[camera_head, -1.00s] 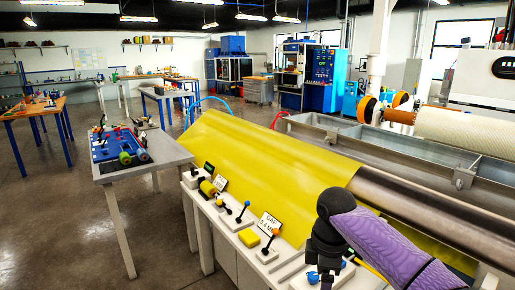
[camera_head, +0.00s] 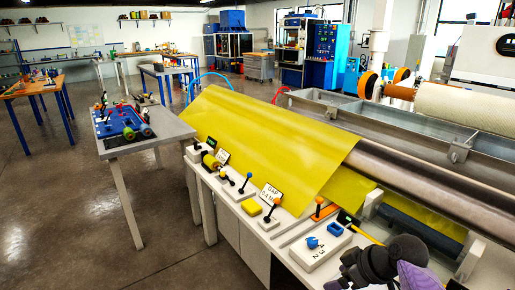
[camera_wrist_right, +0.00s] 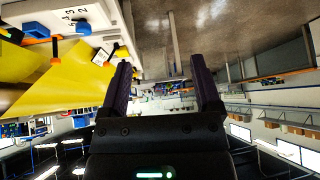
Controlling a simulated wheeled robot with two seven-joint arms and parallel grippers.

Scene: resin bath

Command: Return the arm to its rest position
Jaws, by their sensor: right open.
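My right arm comes in at the bottom right of the head view, purple with dark joints. Its gripper (camera_head: 352,280) is low at the bottom edge, partly cut off, in front of the white numbered block with a blue knob (camera_head: 320,249). In the right wrist view the two dark fingers of my right gripper (camera_wrist_right: 162,80) stand wide apart with nothing between them. The numbered block also shows there, upside down at upper left (camera_wrist_right: 68,18), clear of the fingers. My left gripper is in neither current view.
A yellow sheet (camera_head: 260,137) drapes over the bath's front, beside a long metal roller (camera_head: 425,193). The white ledge holds levers, a gap sign (camera_head: 270,195) and a yellow block (camera_head: 251,208). A grey table (camera_head: 162,132) stands left; open floor lies in front.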

